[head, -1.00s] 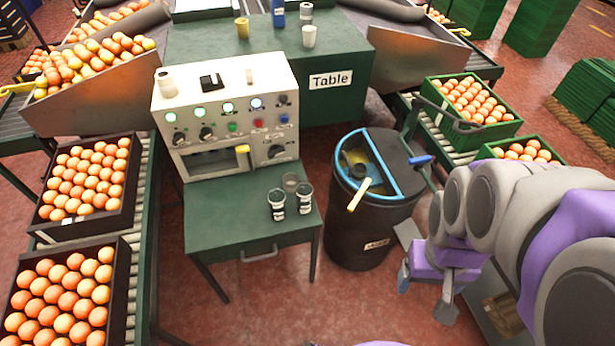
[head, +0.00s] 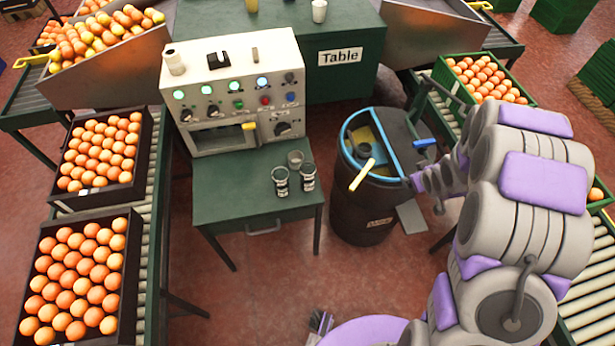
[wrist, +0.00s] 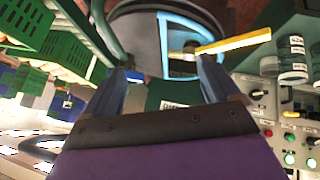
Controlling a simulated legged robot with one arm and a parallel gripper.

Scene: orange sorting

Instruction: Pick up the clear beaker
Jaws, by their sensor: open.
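The clear beaker (head: 295,159) stands upright on the small green table (head: 235,205), just behind two similar cups with dark labels, a left one (head: 280,181) and a right one (head: 308,177). In the wrist view the clear beaker (wrist: 269,66) shows at the right, beside the labelled cups (wrist: 291,58). My gripper (wrist: 170,72) is open with nothing between its fingers. It is apart from the beaker, to its right in the head view near the black bin, where its fingers are hard to make out.
The black bin (head: 365,215) with a blue rim and a yellow handle (head: 362,175) stands between my arm and the small table. A control panel machine (head: 235,90) rises behind the beakers. Orange crates (head: 88,200) stand on the left conveyor.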

